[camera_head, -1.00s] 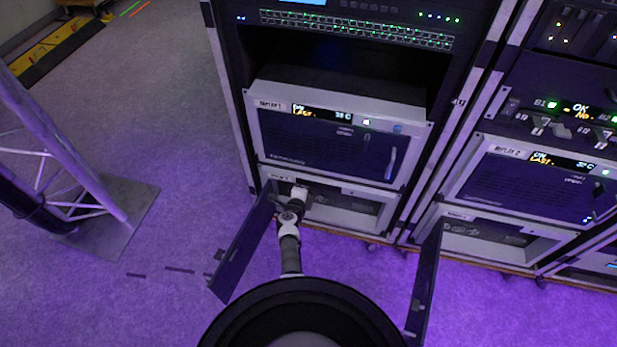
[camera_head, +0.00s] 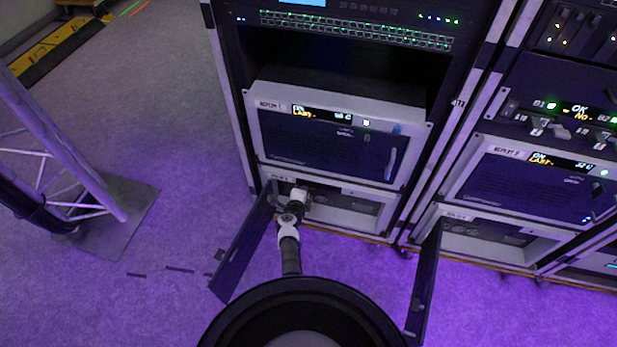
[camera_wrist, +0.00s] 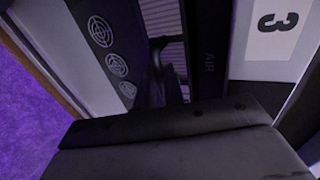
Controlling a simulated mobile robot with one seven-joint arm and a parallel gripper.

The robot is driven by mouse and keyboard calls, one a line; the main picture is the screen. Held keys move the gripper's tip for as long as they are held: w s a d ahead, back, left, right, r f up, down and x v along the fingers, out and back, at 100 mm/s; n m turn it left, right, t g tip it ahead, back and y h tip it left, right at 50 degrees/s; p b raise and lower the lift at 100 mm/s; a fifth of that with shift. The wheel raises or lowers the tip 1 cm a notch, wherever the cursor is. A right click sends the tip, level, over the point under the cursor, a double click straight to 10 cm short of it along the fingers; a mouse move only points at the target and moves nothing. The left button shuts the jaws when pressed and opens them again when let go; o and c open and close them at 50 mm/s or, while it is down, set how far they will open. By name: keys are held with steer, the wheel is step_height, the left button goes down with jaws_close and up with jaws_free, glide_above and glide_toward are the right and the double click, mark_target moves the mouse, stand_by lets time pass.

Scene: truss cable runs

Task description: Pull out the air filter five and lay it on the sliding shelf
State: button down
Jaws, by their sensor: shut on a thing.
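My gripper (camera_head: 300,193) is at the left end of the open low bay (camera_head: 345,208) under the upper unit in the middle rack. In the wrist view, my gripper (camera_wrist: 158,72) is dark against a dark part. It is shut on the air filter (camera_wrist: 208,62), a dark frame marked "AIR" with pale pleats (camera_wrist: 164,22) beside it. The exact grip is hard to see. I cannot make out a number five or a sliding shelf.
A truss foot (camera_head: 125,215) stands on the left floor.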

steer(key=shift+s+a+r+p, duration=0.2)
steer(key=shift+s+p, duration=0.15)
steer(key=shift+s, duration=0.25)
steer(key=shift+s, duration=0.15)
